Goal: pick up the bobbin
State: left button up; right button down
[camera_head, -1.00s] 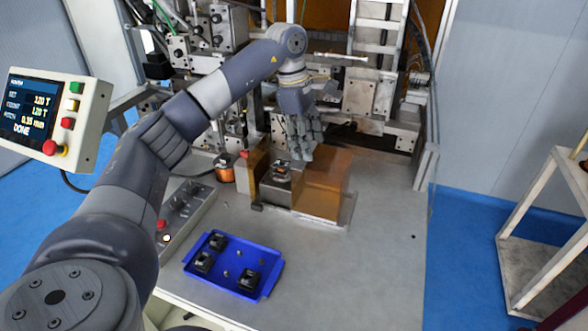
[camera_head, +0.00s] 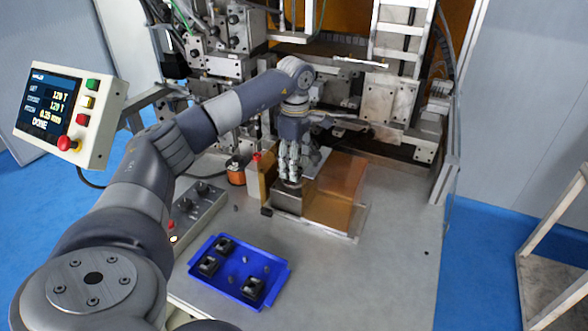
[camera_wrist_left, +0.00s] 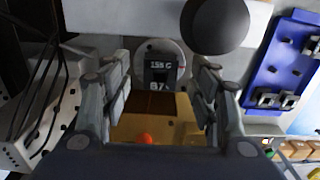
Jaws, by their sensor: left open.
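My left gripper (camera_head: 289,180) points down at the grey block beside the amber cover, its fingers open. In the left wrist view its two fingers (camera_wrist_left: 160,100) stand apart, one on each side. Between them, farther off, a small dark piece (camera_wrist_left: 158,73) with pale markings sits against a round grey disc (camera_wrist_left: 176,50); I cannot tell whether it is the bobbin. In the head view the fingers hide most of what lies under them. Several dark bobbin-like pieces lie in the blue tray (camera_head: 229,293), one at its front right (camera_head: 253,288). My right gripper is not in view.
The amber cover (camera_head: 336,190) stands right of the gripper. A copper-coloured spool (camera_head: 236,174) and a control box (camera_head: 196,208) are to the left. The winder frame (camera_head: 385,103) rises behind. A control panel reads DONE (camera_head: 70,115). The right side of the table (camera_head: 390,260) is clear.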

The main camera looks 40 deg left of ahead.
pick_arm(q)
jog(key=shift+s+f, duration=0.1)
jog(key=shift+f, duration=0.45)
jog(key=shift+a+f, duration=0.1)
jog(key=shift+f, duration=0.45)
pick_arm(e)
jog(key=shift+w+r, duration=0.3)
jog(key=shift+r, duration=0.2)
pick_arm(q)
jog(key=c, duration=0.9)
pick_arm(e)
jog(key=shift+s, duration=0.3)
pick_arm(q)
jog(key=shift+o, duration=0.2)
